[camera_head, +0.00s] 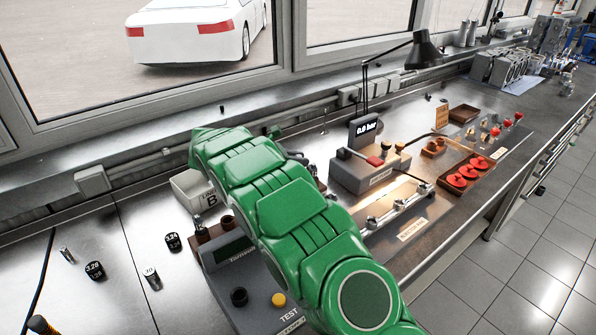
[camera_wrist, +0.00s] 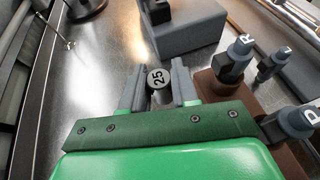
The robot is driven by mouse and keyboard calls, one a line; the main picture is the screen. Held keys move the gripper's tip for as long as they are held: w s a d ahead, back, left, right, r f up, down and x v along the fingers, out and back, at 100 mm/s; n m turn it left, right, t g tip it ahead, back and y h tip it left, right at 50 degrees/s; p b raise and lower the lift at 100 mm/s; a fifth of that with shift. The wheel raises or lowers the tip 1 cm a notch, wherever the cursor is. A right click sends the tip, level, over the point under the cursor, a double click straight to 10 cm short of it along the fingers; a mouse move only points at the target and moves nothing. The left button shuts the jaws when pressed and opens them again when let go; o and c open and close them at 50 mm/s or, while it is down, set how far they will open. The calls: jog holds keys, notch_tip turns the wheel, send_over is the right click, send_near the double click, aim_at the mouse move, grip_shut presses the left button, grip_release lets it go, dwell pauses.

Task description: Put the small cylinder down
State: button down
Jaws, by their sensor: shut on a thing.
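The small cylinder (camera_wrist: 158,80) is grey with a dark "25" on its end face. In the wrist view it sits between the two grey fingers of my gripper (camera_wrist: 158,75), which is shut on it. The metal bench top (camera_wrist: 104,62) shows beyond the fingers. I cannot tell whether the cylinder touches it. In the head view my green arm hides the gripper and this cylinder. Another small cylinder, marked "20" (camera_head: 151,275), stands on the bench at lower left.
A brown holder (camera_wrist: 218,88) with dark, pale-topped pieces is close right of the fingers. A grey block (camera_wrist: 185,30) stands ahead. The left bench has bare metal.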

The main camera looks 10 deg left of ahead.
jog(key=shift+r, duration=1.2)
